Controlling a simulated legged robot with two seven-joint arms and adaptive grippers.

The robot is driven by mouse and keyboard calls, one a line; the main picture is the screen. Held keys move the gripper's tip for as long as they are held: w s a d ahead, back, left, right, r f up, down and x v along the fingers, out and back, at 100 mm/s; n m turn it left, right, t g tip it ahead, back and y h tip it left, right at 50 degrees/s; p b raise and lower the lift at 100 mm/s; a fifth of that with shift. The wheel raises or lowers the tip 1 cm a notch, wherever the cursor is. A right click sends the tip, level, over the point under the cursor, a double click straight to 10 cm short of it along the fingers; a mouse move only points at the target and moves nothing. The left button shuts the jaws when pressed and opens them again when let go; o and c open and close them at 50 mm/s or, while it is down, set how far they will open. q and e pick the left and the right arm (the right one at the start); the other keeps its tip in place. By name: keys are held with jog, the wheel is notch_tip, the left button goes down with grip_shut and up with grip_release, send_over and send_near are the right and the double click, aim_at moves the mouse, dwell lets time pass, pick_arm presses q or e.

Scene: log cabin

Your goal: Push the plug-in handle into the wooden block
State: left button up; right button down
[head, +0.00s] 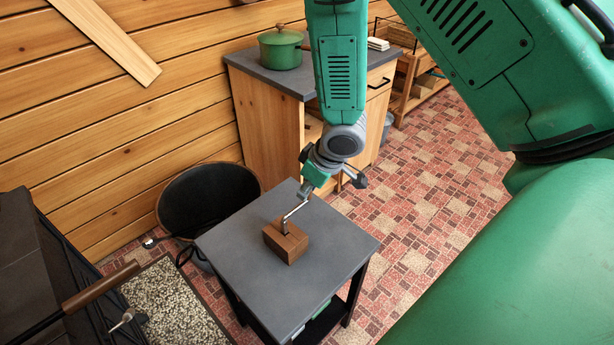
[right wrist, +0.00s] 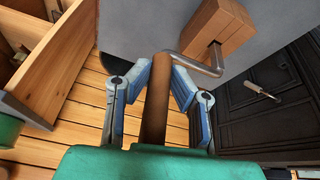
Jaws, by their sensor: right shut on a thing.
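The wooden block (head: 285,242) is a small brown block on the dark grey table top. It also shows in the right wrist view (right wrist: 215,28). The plug-in handle is a bent metal rod (head: 294,211) with a brown wooden grip (right wrist: 156,105). The rod's far end meets the block; how deep it sits I cannot tell. My right gripper (head: 312,187) is above the table, just beyond the block. In the right wrist view its two blue-grey fingers (right wrist: 157,88) are closed around the wooden grip. In the head view the gripper hides the grip. My left gripper is not seen.
The small table (head: 225,244) has free room around the block. A black bucket (head: 205,197) stands left of it. A wooden cabinet (head: 262,118) with a green pot (head: 281,50) is behind. A dark stove-like unit (head: 45,270) is at the left.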

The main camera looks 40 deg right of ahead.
aim_at(311, 195)
jog(key=shift+f+b, duration=1.05)
jog(key=shift+f, duration=0.85)
jog(key=c, duration=1.3)
grip_release()
jog(key=shift+c, duration=0.2)
jog(key=shift+r, duration=0.1)
jog(key=a+v, duration=0.1)
jog(key=v, duration=1)
jog(key=shift+d+r, duration=0.35)
jog(key=shift+d, duration=0.15)
